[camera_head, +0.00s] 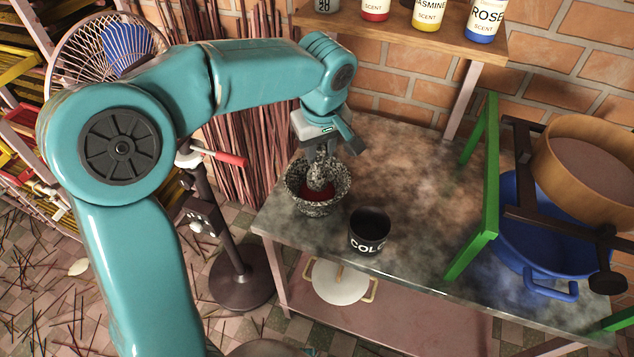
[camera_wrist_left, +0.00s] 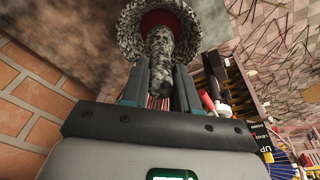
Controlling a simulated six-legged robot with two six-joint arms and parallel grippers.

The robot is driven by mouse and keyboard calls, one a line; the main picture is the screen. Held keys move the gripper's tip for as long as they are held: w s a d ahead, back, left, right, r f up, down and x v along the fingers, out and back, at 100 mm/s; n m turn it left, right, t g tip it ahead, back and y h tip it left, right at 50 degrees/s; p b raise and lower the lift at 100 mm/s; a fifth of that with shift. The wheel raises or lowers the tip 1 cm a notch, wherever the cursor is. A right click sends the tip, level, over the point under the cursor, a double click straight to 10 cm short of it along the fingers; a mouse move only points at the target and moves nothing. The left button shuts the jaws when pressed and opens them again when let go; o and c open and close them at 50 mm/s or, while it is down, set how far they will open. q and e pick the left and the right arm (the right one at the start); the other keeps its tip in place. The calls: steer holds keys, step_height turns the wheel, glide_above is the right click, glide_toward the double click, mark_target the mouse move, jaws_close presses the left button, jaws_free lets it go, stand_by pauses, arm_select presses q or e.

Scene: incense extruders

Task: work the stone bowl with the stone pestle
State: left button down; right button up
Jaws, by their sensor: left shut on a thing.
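The speckled grey stone bowl (camera_head: 333,205) stands on the table near its left end, with dark red matter inside. The speckled stone pestle (camera_head: 320,176) is upright with its lower end down in the bowl. My left gripper (camera_head: 322,143) comes from above and is shut on the pestle's upper part. In the left wrist view the pestle (camera_wrist_left: 160,58) runs between the two fingers of my left gripper (camera_wrist_left: 160,80) toward the bowl (camera_wrist_left: 128,40). Whether the pestle's tip touches the bowl's floor is hidden. My right gripper does not show.
A black cup lettered "COLO" (camera_head: 369,231) stands just right of the bowl. A green frame (camera_head: 487,170) and a blue pot (camera_head: 545,240) are at the right. A shelf (camera_head: 400,35) with scent bottles is behind. The table (camera_head: 420,190) is clear between cup and frame.

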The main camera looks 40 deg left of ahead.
arm_select(q)
steer(key=r+p, duration=0.1)
steer(key=r, duration=0.1)
steer(key=r+p, duration=0.3)
steer(key=r, duration=0.1)
steer(key=shift+w+a+r+p, duration=0.15)
steer(key=shift+w+a+p, duration=0.1)
steer(key=shift+w+p, duration=0.1)
